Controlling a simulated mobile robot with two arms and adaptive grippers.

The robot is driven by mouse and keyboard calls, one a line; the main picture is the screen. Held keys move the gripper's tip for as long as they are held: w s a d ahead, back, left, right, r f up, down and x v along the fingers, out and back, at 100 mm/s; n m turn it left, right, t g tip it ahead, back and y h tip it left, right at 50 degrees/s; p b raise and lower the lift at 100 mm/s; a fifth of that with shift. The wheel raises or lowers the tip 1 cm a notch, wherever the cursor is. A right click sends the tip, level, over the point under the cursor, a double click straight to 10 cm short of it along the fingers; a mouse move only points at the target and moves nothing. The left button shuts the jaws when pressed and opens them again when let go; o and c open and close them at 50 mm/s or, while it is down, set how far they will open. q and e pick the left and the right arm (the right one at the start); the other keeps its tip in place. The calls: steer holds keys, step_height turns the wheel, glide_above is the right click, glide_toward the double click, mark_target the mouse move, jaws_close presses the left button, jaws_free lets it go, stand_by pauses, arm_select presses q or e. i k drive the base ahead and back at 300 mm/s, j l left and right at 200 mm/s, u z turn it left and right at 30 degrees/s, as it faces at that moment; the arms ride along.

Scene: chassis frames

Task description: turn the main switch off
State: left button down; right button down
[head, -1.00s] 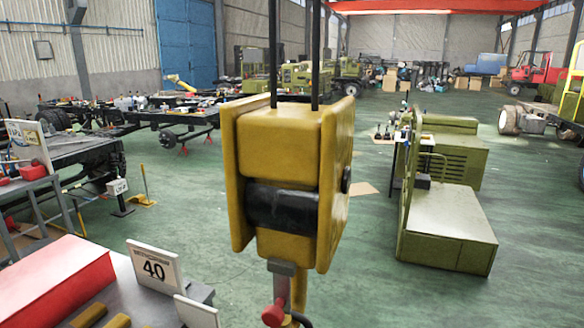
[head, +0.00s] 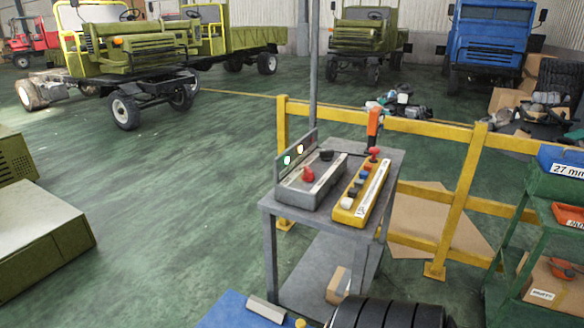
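A grey control box (head: 296,196) lies on top of a grey metal stand, with a red knob (head: 308,174) and a black knob (head: 326,155) on it. An upright panel (head: 290,160) behind it carries small lit lamps. A yellow button box (head: 352,208) with several coloured buttons and a red mushroom-shaped button (head: 374,154) lies to its right. No readable label tells me which control is the main switch, and I cannot tell the knobs' set positions. Neither of my grippers is in view.
The grey stand (head: 322,258) has a yellow railing (head: 456,200) behind it. A green rack (head: 525,190) with bins stands at the right. Black ribbed round objects (head: 372,314) and a blue surface (head: 225,312) are at the bottom. Open green floor lies left of the stand.

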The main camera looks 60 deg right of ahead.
mark_target(308, 176)
steer(key=j+z, duration=0.1)
steer(key=z, duration=1.75)
steer(key=i+z, duration=0.1)
steer(key=z, duration=0.2)
